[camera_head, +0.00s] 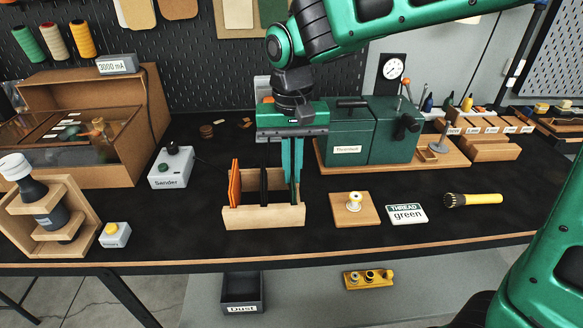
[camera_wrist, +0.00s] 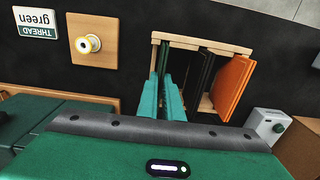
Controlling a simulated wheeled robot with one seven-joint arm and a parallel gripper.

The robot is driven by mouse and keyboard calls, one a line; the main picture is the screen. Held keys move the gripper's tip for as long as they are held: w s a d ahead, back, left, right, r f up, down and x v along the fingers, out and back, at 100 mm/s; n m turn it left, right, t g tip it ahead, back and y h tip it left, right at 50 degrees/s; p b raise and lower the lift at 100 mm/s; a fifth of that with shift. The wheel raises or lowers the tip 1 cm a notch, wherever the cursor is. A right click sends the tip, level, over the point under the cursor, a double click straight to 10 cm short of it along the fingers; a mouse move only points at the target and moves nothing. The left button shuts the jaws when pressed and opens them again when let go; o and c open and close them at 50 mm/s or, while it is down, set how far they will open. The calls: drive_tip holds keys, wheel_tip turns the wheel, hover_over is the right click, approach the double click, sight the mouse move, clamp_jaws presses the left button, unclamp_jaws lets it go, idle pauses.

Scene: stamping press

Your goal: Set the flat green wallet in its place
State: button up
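The wooden rack (camera_head: 262,216) stands on the black table with its slots upright. An orange wallet (camera_head: 235,183) leans in its left part and a black wallet (camera_head: 264,186) stands near its middle. The flat green wallet (camera_head: 295,194) is upright in the rack's right end, mostly hidden by my fingers and the rack; it also shows in the wrist view (camera_wrist: 164,58). My gripper (camera_head: 292,178) points straight down over that end, its teal fingers close together on either side of the thin green wallet. The fingertips also show in the wrist view (camera_wrist: 165,82).
A wooden block with a thread spool (camera_head: 354,203) and a "THREAD green" card (camera_head: 406,213) lie right of the rack. The green Thornbury machine (camera_head: 368,130) stands close behind right.

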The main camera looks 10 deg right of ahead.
sight(292, 172)
drive_tip(key=o, duration=0.5)
wheel_tip(292, 172, up, 11)
drive_tip(key=s+d+f+m, duration=0.1)
drive_tip(key=d+f+m, duration=0.15)
drive_tip(key=d, duration=1.25)
drive_tip(key=s+d+f+m, duration=0.1)
drive_tip(key=s+d+f, duration=0.3)
drive_tip(key=s+d, duration=0.2)
drive_tip(key=s+d+f+m, duration=0.1)
drive_tip(key=s+d+f, duration=0.2)
drive_tip(key=s+d, duration=0.4)
drive_tip(key=s+d+f+m, duration=0.1)
drive_tip(key=s+d+f, duration=0.3)
drive_tip(key=s+d, duration=0.2)
drive_tip(key=shift+s+d+f+m, duration=0.3)
drive_tip(key=shift+s+d, duration=0.1)
drive_tip(key=shift+d, duration=0.15)
